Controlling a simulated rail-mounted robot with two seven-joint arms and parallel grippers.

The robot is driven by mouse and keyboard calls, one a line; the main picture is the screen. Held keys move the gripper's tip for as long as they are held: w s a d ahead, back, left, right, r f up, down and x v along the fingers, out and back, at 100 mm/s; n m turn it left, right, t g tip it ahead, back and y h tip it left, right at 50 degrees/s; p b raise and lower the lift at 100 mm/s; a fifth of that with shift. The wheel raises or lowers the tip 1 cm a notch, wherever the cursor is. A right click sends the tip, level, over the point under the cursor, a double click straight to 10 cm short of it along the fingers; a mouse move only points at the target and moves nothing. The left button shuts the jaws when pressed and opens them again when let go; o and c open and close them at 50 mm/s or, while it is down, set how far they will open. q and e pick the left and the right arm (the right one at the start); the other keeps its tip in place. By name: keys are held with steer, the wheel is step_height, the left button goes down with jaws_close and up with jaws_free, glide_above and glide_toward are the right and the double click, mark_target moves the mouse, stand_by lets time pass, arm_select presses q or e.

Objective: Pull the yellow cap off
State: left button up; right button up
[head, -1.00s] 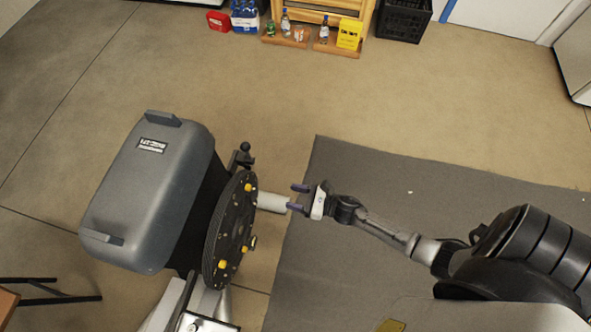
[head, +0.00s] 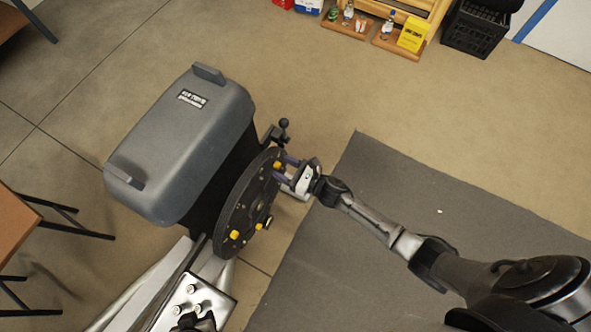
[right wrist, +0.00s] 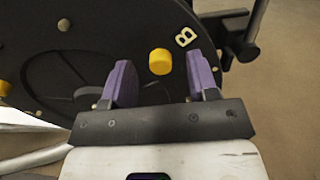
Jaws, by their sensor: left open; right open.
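The dark round disc (head: 226,212) on the side of the grey machine carries several yellow caps. One yellow cap (head: 278,165) is near the disc's upper edge; in the right wrist view this cap (right wrist: 160,61) shows beside a letter B. My right gripper (head: 285,168) is open at this cap. Its purple fingers appear on either side of the cap in the right wrist view, not closed on it; I cannot tell how deep they reach. Another yellow cap (head: 234,235) sits lower on the disc.
A grey housing (head: 180,150) stands behind the disc, with a black knob lever (head: 280,130) close above my right gripper. A metal plate with bolts (head: 190,300) is below. A grey mat (head: 400,240) lies to the right. A table (head: 15,230) is at left.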

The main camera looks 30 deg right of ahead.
steer(key=shift+w+a, duration=0.3)
steer(key=shift+w, duration=0.2)
jaws_close()
stand_by(0.6)
stand_by(0.8)
